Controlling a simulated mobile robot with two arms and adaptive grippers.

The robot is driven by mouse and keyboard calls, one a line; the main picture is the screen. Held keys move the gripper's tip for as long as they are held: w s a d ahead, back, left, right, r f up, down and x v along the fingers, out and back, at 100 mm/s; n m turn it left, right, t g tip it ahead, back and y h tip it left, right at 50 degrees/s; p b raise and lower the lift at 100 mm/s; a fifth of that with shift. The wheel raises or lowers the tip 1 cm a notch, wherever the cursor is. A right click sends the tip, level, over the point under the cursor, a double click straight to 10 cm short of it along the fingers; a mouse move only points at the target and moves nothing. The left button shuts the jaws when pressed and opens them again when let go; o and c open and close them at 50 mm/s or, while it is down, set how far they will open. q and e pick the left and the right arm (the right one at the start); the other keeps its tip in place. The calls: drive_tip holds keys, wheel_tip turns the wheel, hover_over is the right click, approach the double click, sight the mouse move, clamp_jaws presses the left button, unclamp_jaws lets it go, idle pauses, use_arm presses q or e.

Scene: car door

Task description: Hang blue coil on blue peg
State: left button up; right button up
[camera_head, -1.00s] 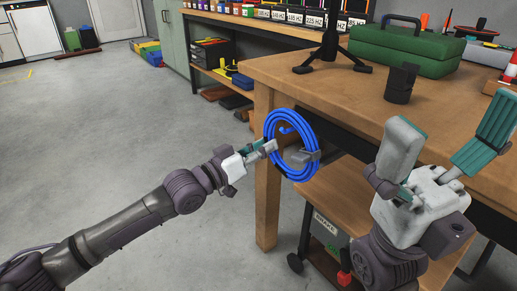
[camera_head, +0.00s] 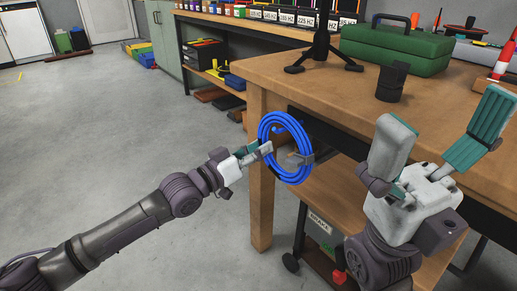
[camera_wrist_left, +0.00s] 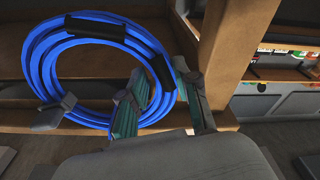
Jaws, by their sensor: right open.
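The blue coil (camera_head: 289,176) is upright at the side of the wooden workbench, near its corner leg. My left gripper (camera_head: 262,151) is shut on the coil's left side, with the bundle between its fingers. The left wrist view also shows the coil (camera_wrist_left: 42,62) with dark ties, and my left gripper (camera_wrist_left: 164,88) across its right side. A small blue peg (camera_head: 278,128) shows through the coil's opening near the top. Whether the coil rests on it cannot be told. My right gripper (camera_head: 444,130) is open and empty, fingers upward, at the bench's front edge.
The workbench top (camera_head: 310,95) holds a green toolbox (camera_head: 395,50), a black cylinder (camera_head: 391,82) and a black stand (camera_head: 322,45). A lower wooden shelf (camera_head: 340,200) lies below the coil. The grey floor (camera_head: 90,130) at left is clear.

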use_arm(q)
drive_tip(key=o, duration=0.3)
drive_tip(key=shift+f, duration=0.1)
